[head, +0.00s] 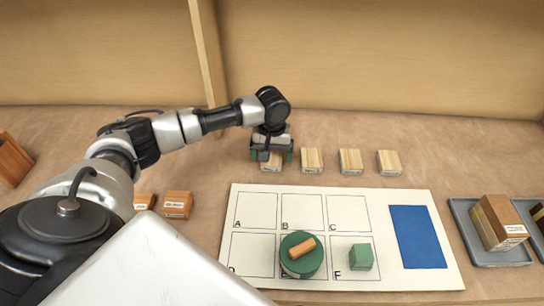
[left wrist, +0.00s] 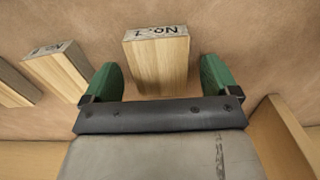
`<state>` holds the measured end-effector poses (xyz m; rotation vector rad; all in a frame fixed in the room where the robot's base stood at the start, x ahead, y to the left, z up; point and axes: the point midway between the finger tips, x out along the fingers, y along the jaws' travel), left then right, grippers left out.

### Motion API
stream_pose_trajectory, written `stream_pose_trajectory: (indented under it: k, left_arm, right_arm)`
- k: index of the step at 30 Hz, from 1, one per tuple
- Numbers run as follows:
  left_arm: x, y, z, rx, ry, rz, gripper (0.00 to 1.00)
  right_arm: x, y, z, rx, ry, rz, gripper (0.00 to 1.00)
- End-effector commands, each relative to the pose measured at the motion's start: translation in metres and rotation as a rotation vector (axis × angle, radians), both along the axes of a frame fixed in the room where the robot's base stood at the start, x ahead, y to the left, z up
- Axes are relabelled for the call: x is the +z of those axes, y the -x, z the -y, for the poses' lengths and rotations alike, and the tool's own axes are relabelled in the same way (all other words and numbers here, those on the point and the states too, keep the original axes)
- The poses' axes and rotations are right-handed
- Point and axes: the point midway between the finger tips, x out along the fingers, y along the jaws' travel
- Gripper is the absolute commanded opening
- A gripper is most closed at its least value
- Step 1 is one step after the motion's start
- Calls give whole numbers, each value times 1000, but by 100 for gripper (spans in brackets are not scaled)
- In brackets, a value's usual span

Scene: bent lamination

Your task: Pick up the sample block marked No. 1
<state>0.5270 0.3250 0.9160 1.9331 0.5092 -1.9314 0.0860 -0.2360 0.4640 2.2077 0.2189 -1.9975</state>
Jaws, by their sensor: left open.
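The light wood sample block (head: 271,166) stands at the left end of a row at the back of the table, partly covered by my left gripper (head: 271,156). In the left wrist view the block (left wrist: 157,62) has a grey end label that seems to read No. 1, upside down. The green fingers of the left gripper are open, one on each side of the block, with a visible gap on both sides. My right gripper is not in view.
Several similar blocks (head: 312,160) continue the row to the right. In front lies a white board (head: 330,280) with lettered squares, a green round piece (head: 299,266), a green block (head: 361,257) and a blue patch (head: 417,236). A grey tray (head: 464,215) is at right.

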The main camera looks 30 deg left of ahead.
Motion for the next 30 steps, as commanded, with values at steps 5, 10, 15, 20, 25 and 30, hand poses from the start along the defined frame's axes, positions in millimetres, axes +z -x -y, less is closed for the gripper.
stream_pose_trajectory:
  k: [5, 10, 15, 20, 25, 30]
  left_arm:
    - [-10, 0, 0, -1, 0, 0, 89]
    - [-9, 0, 0, -1, 0, 0, 88]
    - [-9, 0, 0, -1, 0, 0, 62]
    - [-9, 0, 0, -1, 0, 0, 37]
    - [-9, 0, 0, 0, 0, 0, 35]
    - [-6, 0, 0, 0, 0, 1, 35]
  right_arm:
    - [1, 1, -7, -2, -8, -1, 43]
    - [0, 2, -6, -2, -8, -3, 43]
    - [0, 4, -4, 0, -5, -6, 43]
    - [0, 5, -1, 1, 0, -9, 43]
    - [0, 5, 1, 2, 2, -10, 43]
    - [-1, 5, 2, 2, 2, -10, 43]
